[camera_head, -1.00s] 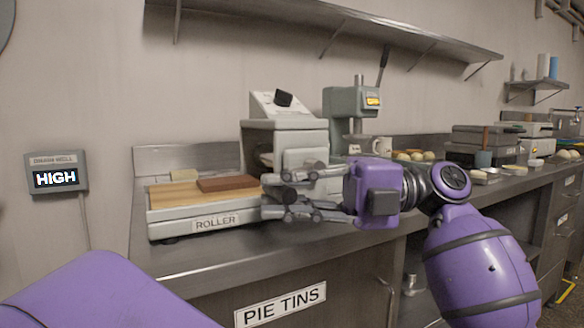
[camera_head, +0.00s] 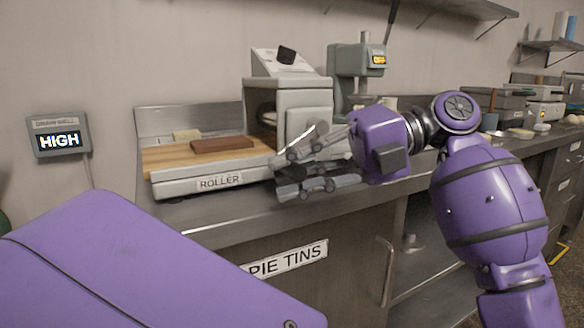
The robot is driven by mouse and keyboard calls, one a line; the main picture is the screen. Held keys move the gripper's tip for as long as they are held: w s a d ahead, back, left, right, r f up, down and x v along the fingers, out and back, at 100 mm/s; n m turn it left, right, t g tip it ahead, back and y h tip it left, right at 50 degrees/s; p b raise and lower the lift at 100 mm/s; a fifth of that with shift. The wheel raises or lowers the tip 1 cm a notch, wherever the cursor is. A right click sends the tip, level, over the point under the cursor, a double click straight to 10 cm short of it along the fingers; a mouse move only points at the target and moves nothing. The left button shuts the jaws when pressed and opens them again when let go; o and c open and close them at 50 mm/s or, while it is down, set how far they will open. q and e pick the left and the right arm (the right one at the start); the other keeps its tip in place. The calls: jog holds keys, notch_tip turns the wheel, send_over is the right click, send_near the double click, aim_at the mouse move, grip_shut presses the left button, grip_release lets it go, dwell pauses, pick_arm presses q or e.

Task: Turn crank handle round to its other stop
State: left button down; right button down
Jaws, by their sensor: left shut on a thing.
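The roller machine (camera_head: 308,98) is a grey housing with a wooden bed and a ROLLER label, standing on the steel counter. My left gripper (camera_head: 281,174) is at the front right of the housing, its fingers pointing left and slightly down. It is shut on the crank handle, which the fingers hide almost wholly. I cannot make out the crank's angle or either stop. My right gripper is out of view.
A brown board (camera_head: 222,143) lies on the roller's wooden bed. A grey-green machine (camera_head: 357,61) stands behind the gripper. A wall display (camera_head: 59,139) reads HIGH. The counter edge (camera_head: 215,221) runs below the gripper; more equipment stands far right.

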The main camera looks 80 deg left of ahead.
pick_arm(q)
jog(key=shift+f, duration=0.15)
jog(key=c, duration=1.6)
grip_release()
jog(key=shift+w, duration=0.2)
jog(key=v, duration=1.1)
jog(key=shift+w+r, duration=0.2)
jog(key=shift+w, duration=0.05)
